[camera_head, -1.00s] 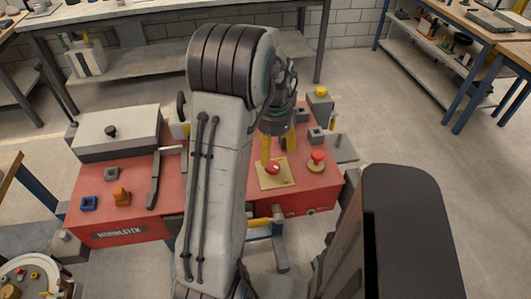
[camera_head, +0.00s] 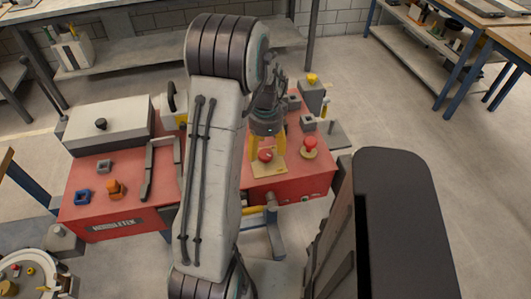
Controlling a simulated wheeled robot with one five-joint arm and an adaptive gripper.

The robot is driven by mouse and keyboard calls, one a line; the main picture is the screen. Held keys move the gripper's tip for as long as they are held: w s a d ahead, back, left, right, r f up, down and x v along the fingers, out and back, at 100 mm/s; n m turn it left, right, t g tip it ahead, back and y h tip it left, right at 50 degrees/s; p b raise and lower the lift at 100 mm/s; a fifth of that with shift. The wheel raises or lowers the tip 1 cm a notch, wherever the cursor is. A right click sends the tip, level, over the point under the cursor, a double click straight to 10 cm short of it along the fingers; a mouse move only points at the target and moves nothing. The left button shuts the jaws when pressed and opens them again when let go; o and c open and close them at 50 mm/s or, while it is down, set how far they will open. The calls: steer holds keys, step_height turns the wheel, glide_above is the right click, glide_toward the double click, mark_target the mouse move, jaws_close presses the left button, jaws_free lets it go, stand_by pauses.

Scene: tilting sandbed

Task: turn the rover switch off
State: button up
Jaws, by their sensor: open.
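A red knob with a white mark (camera_head: 265,156) sits on a tan square plate (camera_head: 268,171) on the red bench top. It looks like the rover switch, but I cannot read any label. My gripper (camera_head: 266,149) points down over it, its yellow fingers open. One finger is left of the knob and one is right of it. I cannot tell whether they touch it. My arm hides the bench just left of the plate.
A red mushroom button (camera_head: 310,144) stands close to the right of the plate. A grey post with a yellow top (camera_head: 312,88) is behind it. On the bench's left are a grey lidded box (camera_head: 108,122) and an orange knob (camera_head: 116,188).

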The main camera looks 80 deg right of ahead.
mark_target(265, 154)
steer(key=shift+f, duration=1.45)
steer(key=shift+c, duration=0.5)
steer(key=c, duration=1.1)
steer(key=n+b, duration=0.1)
steer(key=n, duration=0.3)
steer(key=shift+f+b, duration=0.1)
steer(key=shift+b, duration=0.25)
steer(key=n+b, duration=0.1)
steer(key=n, duration=0.3)
steer(key=shift+n, duration=0.4)
steer(key=n+b, duration=0.1)
steer(key=n, duration=0.3)
steer(key=shift+a, duration=0.1)
steer(key=n, duration=0.5)
steer(key=shift+b, duration=0.4)
